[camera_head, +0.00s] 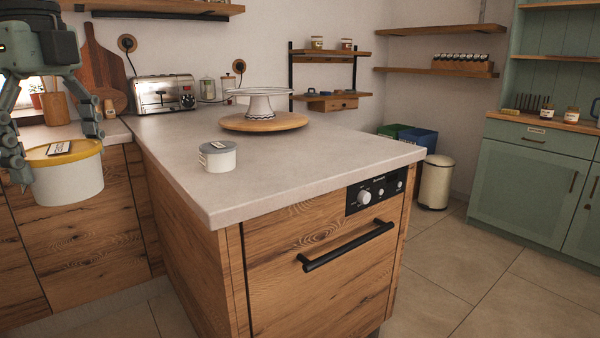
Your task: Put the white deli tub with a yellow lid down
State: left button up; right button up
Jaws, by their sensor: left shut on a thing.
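The white deli tub with a yellow lid (68,180) is at the left edge of the head view, upright, with a small label on its lid. My left gripper (55,150) comes down from above and is shut on the tub, with one finger at each side. The tub is in the air, in front of the wooden cabinet fronts and left of the counter corner. My right gripper is not in view.
The pale counter (290,165) has a wide clear area at its front and right. On it stand a small grey-lidded tub (218,158), a cake stand (260,101) on a round wooden board (264,123), and a toaster (164,94) at the back.

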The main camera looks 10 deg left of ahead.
aim_at(30, 150)
pick_arm(q)
jog(key=a, duration=0.1)
jog(key=s+a+f+m, duration=0.1)
jog(key=a+f+m, duration=0.1)
jog(key=shift+s, duration=0.4)
jog(key=a+f+m, duration=0.2)
jog(key=f+m, duration=0.5)
jog(key=a+f+m, duration=0.3)
jog(key=f+m, duration=0.4)
jog(key=w+d+f+m, duration=0.3)
jog(key=d+f+m, duration=0.6)
jog(key=m, duration=0.4)
jog(key=w+d+f+m, duration=0.3)
jog(key=d+m, duration=0.6)
jog(key=m, duration=0.4)
jog(key=w+d+f+m, duration=0.3)
jog(key=d+m, duration=0.7)
jog(key=m, duration=0.2)
jog(key=shift+d+m, duration=0.2)
jog(key=shift+m, duration=0.2)
jog(key=shift+f, duration=0.15)
